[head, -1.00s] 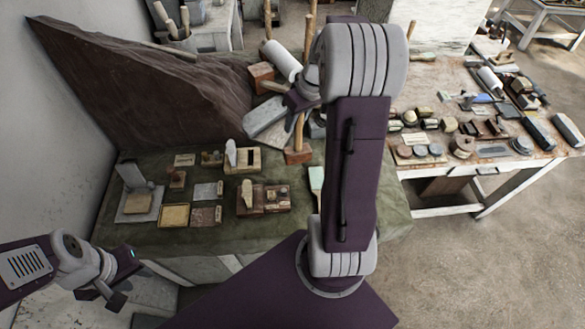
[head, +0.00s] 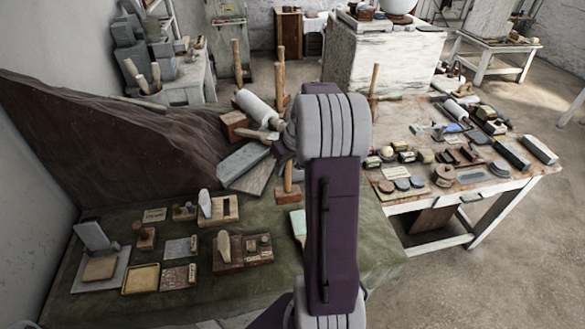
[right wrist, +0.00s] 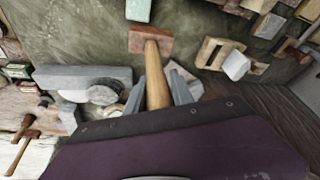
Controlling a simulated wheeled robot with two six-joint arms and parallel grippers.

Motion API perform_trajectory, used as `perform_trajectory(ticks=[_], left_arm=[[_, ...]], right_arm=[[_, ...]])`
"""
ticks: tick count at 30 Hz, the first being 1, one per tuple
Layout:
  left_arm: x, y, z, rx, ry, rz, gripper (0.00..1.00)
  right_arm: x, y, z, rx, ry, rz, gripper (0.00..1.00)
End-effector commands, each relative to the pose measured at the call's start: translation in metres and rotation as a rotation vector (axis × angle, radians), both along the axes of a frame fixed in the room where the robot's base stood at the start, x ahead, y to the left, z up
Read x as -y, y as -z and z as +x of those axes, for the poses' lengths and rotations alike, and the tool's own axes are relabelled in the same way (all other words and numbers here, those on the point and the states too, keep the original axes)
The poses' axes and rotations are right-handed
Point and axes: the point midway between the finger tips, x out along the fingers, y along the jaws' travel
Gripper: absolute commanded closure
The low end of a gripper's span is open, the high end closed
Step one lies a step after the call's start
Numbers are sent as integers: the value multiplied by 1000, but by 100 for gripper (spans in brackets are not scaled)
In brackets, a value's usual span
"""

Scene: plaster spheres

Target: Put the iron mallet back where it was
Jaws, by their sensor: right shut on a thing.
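A mallet with a long wooden handle and a reddish-brown, rusty-looking block head (head: 288,196) stands nearly upright, head down, at the back edge of the green-covered table. My right gripper (head: 285,152) is shut on its handle, partly hidden behind my arm. In the right wrist view the handle (right wrist: 158,85) runs between the two fingers (right wrist: 156,92), and the head (right wrist: 150,41) is beyond them over the green cloth. I cannot tell whether the head touches the cloth. My left gripper is not in view.
Grey slabs (head: 242,164), a white roller (head: 254,107) and another reddish block (head: 234,124) lie close left of the mallet. A pale-green brush (head: 298,224) lies in front. Small blocks and trays (head: 140,278) cover the green table (head: 200,302). A tool table (head: 470,187) stands right.

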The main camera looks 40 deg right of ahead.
Motion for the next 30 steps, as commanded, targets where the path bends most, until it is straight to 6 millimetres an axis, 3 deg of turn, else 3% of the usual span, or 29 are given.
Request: perform_trajectory(ticks=[6, 10, 17, 24, 30], left_arm=[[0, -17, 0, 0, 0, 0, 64], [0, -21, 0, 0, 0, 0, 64], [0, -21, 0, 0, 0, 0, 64], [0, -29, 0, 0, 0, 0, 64], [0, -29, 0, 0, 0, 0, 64]], right_arm=[[-16, 22, 43, 1, -3, 0, 100], [-20, 33, 58, 3, 0, -2, 100], [-22, 39, 63, 4, 1, -2, 100], [-22, 72, 62, 1, 2, 1, 100], [-22, 78, 63, 4, 1, -2, 100]])
